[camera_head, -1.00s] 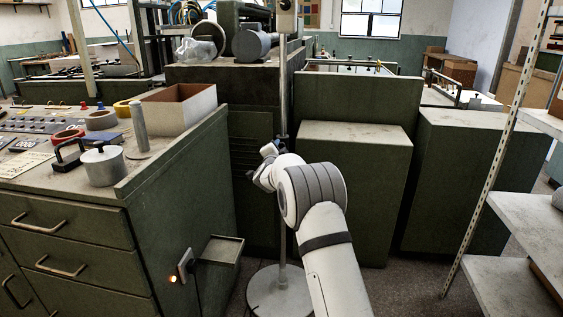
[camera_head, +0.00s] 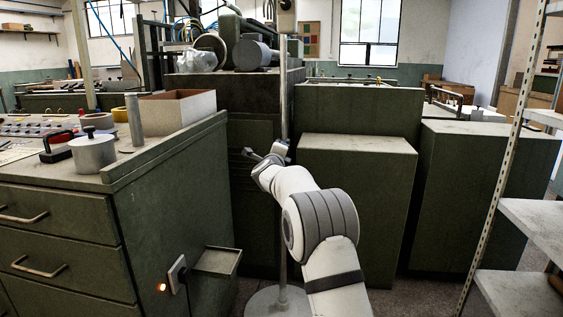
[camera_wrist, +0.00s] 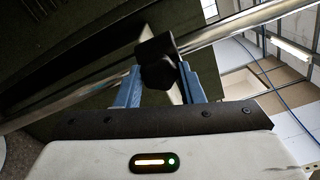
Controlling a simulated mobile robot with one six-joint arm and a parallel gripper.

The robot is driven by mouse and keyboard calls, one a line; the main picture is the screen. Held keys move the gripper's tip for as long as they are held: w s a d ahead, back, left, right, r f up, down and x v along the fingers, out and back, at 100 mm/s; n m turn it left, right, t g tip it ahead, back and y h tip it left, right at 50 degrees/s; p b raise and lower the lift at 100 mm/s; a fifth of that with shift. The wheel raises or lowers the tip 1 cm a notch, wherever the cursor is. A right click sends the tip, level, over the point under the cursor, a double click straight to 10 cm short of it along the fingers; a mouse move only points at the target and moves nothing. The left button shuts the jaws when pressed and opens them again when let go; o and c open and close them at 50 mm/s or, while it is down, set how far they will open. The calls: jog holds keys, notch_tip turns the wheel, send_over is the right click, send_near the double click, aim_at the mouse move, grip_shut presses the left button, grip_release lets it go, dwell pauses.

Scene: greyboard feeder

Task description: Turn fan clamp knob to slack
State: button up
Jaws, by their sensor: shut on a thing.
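The fan's stand is a slim metal pole (camera_head: 284,95) with a round base (camera_head: 278,303) on the floor. A black clamp knob (camera_wrist: 158,68) sits on this pole, which crosses the wrist view (camera_wrist: 240,22) at a slant. My gripper (camera_wrist: 160,84) has its blue fingers on either side of the knob and is shut on it. In the head view my gripper (camera_head: 279,150) is at the pole, small and partly hidden by my wrist. The fan head is out of frame; only a grey housing (camera_head: 286,16) shows at the pole's top.
A green drawer cabinet (camera_head: 165,195) with a metal pot (camera_head: 93,153) and an open box (camera_head: 178,108) stands at left. Green cabinets (camera_head: 356,195) stand behind and right of the pole. A metal shelf rack (camera_head: 540,235) is at far right.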

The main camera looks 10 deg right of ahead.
jog(key=m+b, duration=0.3)
jog(key=m, duration=0.1)
jog(key=shift+m, duration=0.4)
dwell(0.4)
jog(key=o, duration=1)
jog(key=shift+s+b, duration=0.1)
jog(key=shift+b, duration=0.2)
jog(key=v, duration=0.7)
jog(key=shift+s, duration=0.25)
jog(key=shift+a, duration=0.1)
